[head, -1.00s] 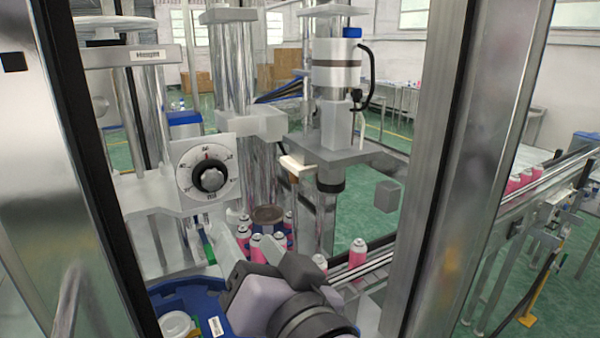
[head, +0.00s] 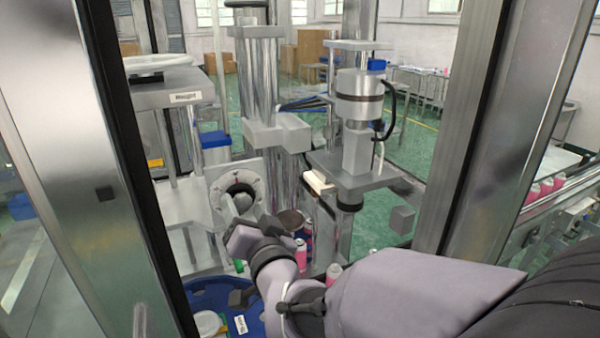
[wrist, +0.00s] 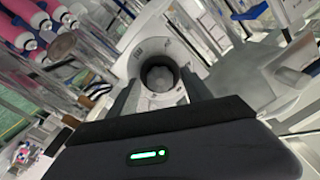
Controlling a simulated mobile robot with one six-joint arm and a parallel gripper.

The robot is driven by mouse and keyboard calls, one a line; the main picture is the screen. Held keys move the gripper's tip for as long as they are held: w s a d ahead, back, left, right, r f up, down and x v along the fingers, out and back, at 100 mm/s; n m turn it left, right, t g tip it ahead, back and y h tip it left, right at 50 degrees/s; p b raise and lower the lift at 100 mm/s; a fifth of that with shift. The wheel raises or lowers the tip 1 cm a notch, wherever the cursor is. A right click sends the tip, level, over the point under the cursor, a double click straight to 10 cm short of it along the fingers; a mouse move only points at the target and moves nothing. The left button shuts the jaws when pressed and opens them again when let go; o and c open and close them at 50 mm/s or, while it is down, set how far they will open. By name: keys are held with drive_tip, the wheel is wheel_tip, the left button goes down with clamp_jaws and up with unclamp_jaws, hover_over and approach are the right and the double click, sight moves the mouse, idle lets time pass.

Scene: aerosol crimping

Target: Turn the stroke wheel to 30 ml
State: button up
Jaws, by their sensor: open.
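The stroke wheel is a dark round knob on a white dial plate; in the head view the dial (head: 238,182) sits on the machine's left side, partly hidden behind my gripper. In the wrist view the knob (wrist: 160,76) is straight ahead, with the white dial (wrist: 142,52) around it. My gripper (wrist: 158,95) is open, its two fingers pointing toward the knob, one at each side of it in the picture. I cannot tell whether they touch it. The dial's numbers and pointer are too small and blurred to read now. In the head view my gripper (head: 252,208) is just in front of the dial.
A blue tray (head: 185,300) with a white lid (head: 208,323) is below left of my arm. Pink cans (head: 301,255) stand behind my arm. The crimping head (head: 360,105) is right of the dial. Metal frame posts (head: 475,120) stand at both sides.

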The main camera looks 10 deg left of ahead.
drive_tip(key=shift+w, duration=0.1)
clamp_jaws()
drive_tip(key=shift+f+b, duration=0.1)
drive_tip(key=shift+b, duration=0.25)
drive_tip(key=n+b, duration=0.2)
drive_tip(key=b, duration=0.1)
drive_tip(key=shift+f+n+b, duration=0.15)
drive_tip(key=shift+n+b, duration=0.2)
drive_tip(key=shift+n, duration=0.05)
drive_tip(key=n+b, duration=0.8)
drive_tip(key=n, duration=0.5)
drive_tip(key=n+b, duration=0.1)
drive_tip(key=shift+r+n, duration=0.3)
drive_tip(key=shift+n, duration=0.1)
